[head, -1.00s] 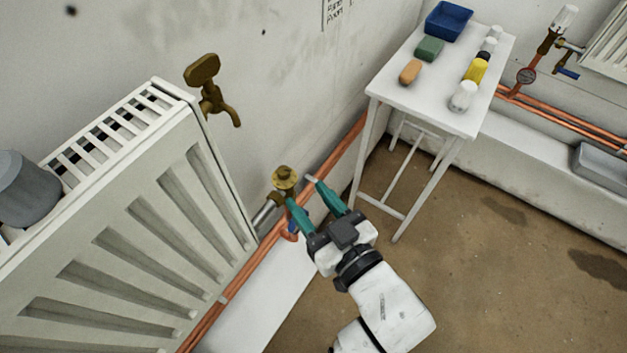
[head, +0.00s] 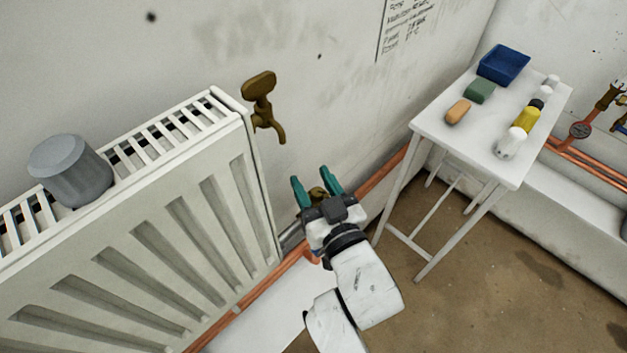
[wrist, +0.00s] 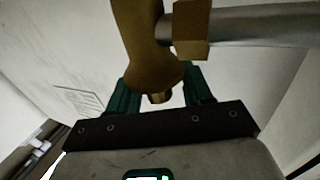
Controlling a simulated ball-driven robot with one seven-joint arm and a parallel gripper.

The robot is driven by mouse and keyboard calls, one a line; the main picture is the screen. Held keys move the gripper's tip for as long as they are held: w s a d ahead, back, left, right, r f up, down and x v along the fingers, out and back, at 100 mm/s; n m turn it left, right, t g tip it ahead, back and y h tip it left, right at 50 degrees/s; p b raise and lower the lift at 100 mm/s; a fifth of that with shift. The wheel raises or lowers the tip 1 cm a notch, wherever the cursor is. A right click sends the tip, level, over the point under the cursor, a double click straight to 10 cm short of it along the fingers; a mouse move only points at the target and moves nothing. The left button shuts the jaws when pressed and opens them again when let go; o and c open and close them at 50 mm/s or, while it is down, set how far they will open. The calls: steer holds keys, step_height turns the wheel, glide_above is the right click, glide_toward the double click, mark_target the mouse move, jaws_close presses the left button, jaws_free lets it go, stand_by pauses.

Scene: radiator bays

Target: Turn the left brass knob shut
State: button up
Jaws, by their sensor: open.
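The brass knob (head: 317,193) is at the low valve by the right end of the white radiator, mostly hidden by my gripper in the head view. My gripper (head: 311,177) is open, with one teal finger on each side of the knob. In the wrist view the brass valve body (wrist: 145,45) hangs in front of my gripper (wrist: 160,90), with a small brass end between the fingers. I cannot tell whether the fingers touch it. A second brass fitting, a tap with a flat handle (head: 259,86), is on the wall above.
The white radiator (head: 150,210) stands left of my gripper, with a grey cup-like object (head: 70,170) on top. Copper pipes (head: 270,285) run low along the wall. A white table (head: 470,135) with several small items and a blue tray (head: 504,64) stands right.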

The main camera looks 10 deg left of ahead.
steer(key=shift+w, duration=0.1)
steer(key=shift+c, duration=0.3)
jaws_close()
steer(key=b, duration=0.3)
steer(key=shift+a+f+h, duration=0.15)
steer(key=shift+f+h, duration=0.15)
steer(key=shift+f, duration=0.05)
steer(key=shift+m+b, duration=0.3)
steer(key=shift+b, duration=0.3)
steer(key=m+t+h+b, duration=0.1)
steer(key=h+b, duration=0.1)
steer(key=b, duration=0.2)
steer(key=shift+w, duration=0.1)
steer(key=shift+b, duration=0.75)
steer(key=m+t+h+b, duration=0.1)
steer(key=h+b, duration=0.1)
steer(key=b, duration=0.1)
steer(key=shift+m, duration=0.4)
steer(key=shift+d+r+m+h+b, duration=0.15)
steer(key=shift+m+h+b, duration=0.25)
steer(key=shift+h, duration=0.25)
steer(key=shift+d+r+m+h+b, duration=0.15)
steer(key=shift+m+h+b, duration=0.2)
steer(key=shift+h, duration=0.3)
